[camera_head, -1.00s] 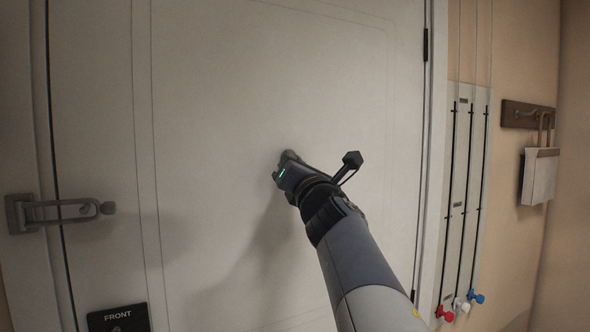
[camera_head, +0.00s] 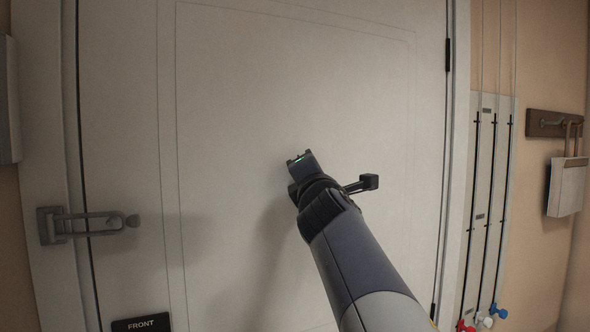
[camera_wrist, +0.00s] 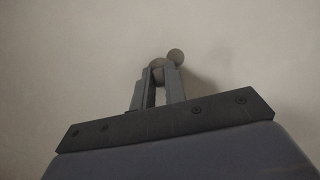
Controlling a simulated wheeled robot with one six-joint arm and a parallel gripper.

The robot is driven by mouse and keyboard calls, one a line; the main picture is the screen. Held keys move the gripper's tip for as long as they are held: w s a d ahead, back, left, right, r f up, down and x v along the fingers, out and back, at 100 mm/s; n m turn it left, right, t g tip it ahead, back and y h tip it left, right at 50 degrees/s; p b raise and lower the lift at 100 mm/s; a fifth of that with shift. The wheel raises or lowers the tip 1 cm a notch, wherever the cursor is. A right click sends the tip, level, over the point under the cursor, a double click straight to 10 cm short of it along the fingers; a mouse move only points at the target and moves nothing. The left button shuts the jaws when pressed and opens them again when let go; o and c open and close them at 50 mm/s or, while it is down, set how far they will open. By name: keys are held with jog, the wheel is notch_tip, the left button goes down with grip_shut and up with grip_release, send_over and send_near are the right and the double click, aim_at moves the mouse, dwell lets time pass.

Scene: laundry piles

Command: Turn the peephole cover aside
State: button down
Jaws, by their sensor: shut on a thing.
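The white door (camera_head: 240,100) fills most of the head view. My gripper (camera_head: 297,160) is at the middle of the door, its tip hiding the peephole there in the head view. In the wrist view my gripper (camera_wrist: 158,78) is shut on a small grey-brown rounded piece, the peephole cover (camera_wrist: 157,64), held between the fingertips close against the door. A second round grey-brown piece (camera_wrist: 176,56) shows just right of and above it, beside the right fingertip. I cannot tell whether the peephole lens is uncovered.
A swing-bar door guard (camera_head: 85,222) sits at the left edge of the door, above a black plate marked FRONT (camera_head: 141,323). A panel of cords with coloured knobs (camera_head: 489,200) and a wall rack (camera_head: 553,124) are at the right. The door around my gripper is bare.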

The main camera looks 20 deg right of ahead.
jog(key=shift+a+r+m+g+p, duration=0.1)
jog(key=shift+r+m+g+p, duration=0.2)
jog(key=shift+m, duration=0.35)
jog(key=shift+a+r+m+g+p, duration=0.1)
jog(key=shift+m+g+p, duration=0.1)
jog(key=shift+m+p, duration=0.35)
jog(key=shift+f+m, duration=0.1)
jog(key=shift+m, duration=0.2)
jog(key=c, duration=1.4)
grip_release()
jog(key=shift+c, duration=0.2)
jog(key=b+v, duration=0.2)
jog(key=v, duration=0.8)
jog(key=shift+s+a+b, duration=0.25)
jog(key=shift+s+b, duration=0.1)
jog(key=p+x, duration=0.2)
jog(key=x, duration=0.9)
jog(key=shift+d, duration=0.2)
